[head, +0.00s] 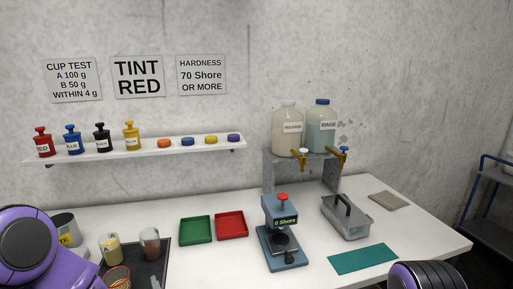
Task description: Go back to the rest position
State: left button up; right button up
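My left arm shows as a rounded purple link with a dark joint at the lower left edge, over the table's left end. My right arm shows as a dark ribbed, purple-edged part at the bottom right, in front of the table's front edge. The fingers of both grippers are out of view, so I cannot see whether they hold anything. The white table (403,229) stretches across the view against a concrete wall.
A hardness tester (283,240) reading 0 Shore stands mid-table, right of the green tray (195,230) and red tray (231,224). Cups stand on a dark tray (150,270).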

pick_arm(q)
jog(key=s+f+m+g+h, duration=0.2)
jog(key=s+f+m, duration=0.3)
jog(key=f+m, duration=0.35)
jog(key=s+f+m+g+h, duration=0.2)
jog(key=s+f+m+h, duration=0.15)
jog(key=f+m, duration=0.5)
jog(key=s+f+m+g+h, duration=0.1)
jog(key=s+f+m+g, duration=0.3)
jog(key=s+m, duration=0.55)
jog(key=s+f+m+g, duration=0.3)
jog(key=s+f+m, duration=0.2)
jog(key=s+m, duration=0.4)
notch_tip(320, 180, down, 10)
jog(key=b, duration=1)
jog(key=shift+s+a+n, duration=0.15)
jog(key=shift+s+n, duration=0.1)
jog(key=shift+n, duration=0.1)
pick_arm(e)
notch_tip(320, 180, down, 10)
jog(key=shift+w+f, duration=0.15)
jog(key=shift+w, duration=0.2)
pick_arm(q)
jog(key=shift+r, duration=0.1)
